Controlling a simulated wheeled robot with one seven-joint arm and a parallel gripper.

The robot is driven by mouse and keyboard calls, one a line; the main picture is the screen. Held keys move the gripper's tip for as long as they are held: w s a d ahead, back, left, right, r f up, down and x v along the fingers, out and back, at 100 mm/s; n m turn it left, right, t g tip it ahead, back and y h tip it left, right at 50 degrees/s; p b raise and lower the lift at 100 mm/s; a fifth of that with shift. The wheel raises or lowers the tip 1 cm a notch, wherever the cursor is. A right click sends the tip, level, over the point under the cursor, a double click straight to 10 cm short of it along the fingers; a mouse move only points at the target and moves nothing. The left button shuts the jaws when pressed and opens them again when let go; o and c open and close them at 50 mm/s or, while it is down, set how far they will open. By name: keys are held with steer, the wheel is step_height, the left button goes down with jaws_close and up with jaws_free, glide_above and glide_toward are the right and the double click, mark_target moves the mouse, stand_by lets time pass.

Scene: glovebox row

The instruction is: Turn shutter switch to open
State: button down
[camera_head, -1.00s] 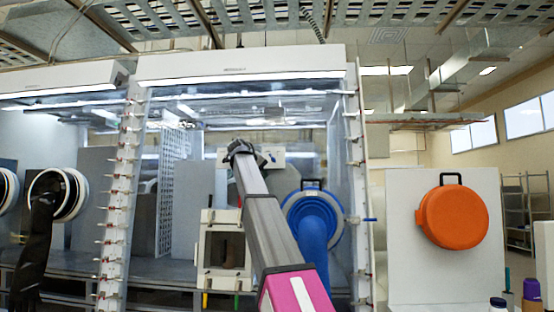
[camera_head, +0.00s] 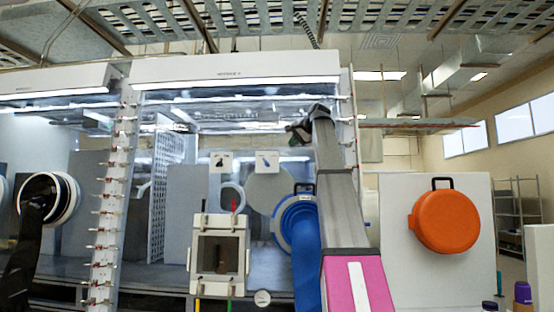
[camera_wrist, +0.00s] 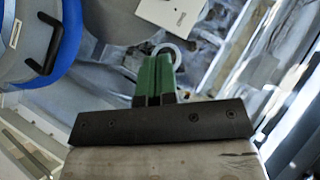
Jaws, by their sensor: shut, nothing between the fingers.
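Two small white switch plates hang on the front of the middle glovebox in the head view. The left plate (camera_head: 221,162) has a black handle, the right plate (camera_head: 267,161) a blue one; their labels are too small to read, so I cannot tell which is the shutter switch. My gripper (camera_head: 297,132) is up and to the right of both plates, apart from them. In the wrist view my green fingers (camera_wrist: 156,75) are together and empty. A white plate (camera_wrist: 172,10) with small unreadable print shows beyond them; its handle is not visible.
A white box-shaped chamber (camera_head: 219,257) stands at the lower middle. An orange round cover (camera_head: 445,220) is on a panel at right. A black glove (camera_head: 30,230) hangs at left.

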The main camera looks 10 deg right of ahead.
mark_target(266, 162)
steer(key=s+a+f+x, duration=0.1)
steer(key=a+x, duration=0.1)
steer(key=x, duration=1)
steer(key=shift+a, duration=0.25)
steer(key=shift+f, duration=0.15)
steer(key=shift+f, duration=0.1)
steer(key=shift+a+f, duration=0.15)
steer(key=shift+a, duration=0.05)
